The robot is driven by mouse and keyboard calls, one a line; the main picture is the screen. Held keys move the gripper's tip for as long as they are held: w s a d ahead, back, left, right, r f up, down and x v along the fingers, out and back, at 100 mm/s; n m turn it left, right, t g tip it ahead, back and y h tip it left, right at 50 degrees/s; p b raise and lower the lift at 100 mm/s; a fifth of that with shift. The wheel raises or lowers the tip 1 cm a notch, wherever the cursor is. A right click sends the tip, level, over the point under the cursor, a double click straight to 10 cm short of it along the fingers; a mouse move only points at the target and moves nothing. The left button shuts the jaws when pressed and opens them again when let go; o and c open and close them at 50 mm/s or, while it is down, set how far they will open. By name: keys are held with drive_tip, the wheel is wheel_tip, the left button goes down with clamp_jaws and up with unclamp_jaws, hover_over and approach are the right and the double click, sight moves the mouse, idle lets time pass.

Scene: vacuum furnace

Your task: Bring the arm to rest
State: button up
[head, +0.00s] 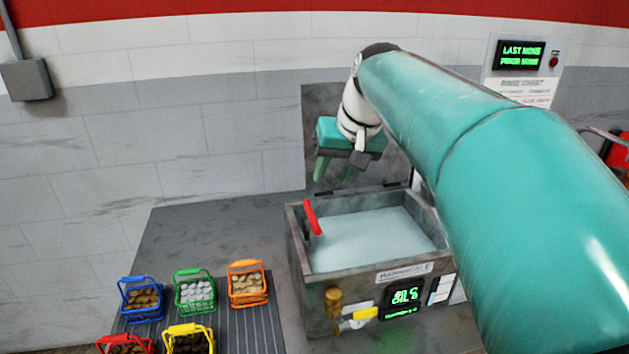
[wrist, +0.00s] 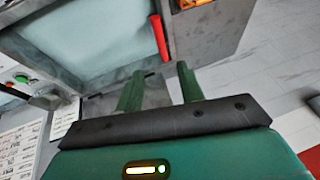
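My teal arm reaches in from the right in the head view and bends down at the wrist. My gripper (head: 334,174) hangs above and behind the metal tank, in front of the dark raised panel at its back. In the wrist view my gripper (wrist: 158,76) shows two green fingers standing apart with nothing between them. The gripper is open and empty, and touches nothing that I can see.
The open tank (head: 350,264) holds pale liquid, with a red handle (head: 311,217) at its left side. Blue (head: 142,312), green (head: 195,306), orange (head: 248,298), red and yellow baskets stand on the left. A display (head: 519,55) reads "LAST NONE, PRIOR NONE".

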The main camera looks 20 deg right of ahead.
drive_tip(key=shift+s+r, duration=0.1)
drive_tip(key=shift+r, duration=0.05)
idle(0.3)
drive_tip(key=s+a+f+n+h, duration=0.1)
drive_tip(key=s+a+f+n, duration=0.1)
drive_tip(key=s+a+f, duration=1)
drive_tip(key=s+f, duration=0.3)
drive_tip(key=s, duration=0.1)
drive_tip(key=shift+s+f+n+t, duration=0.15)
drive_tip(key=shift+f+n+t, duration=0.05)
drive_tip(key=shift+n+t, duration=0.2)
idle(1.1)
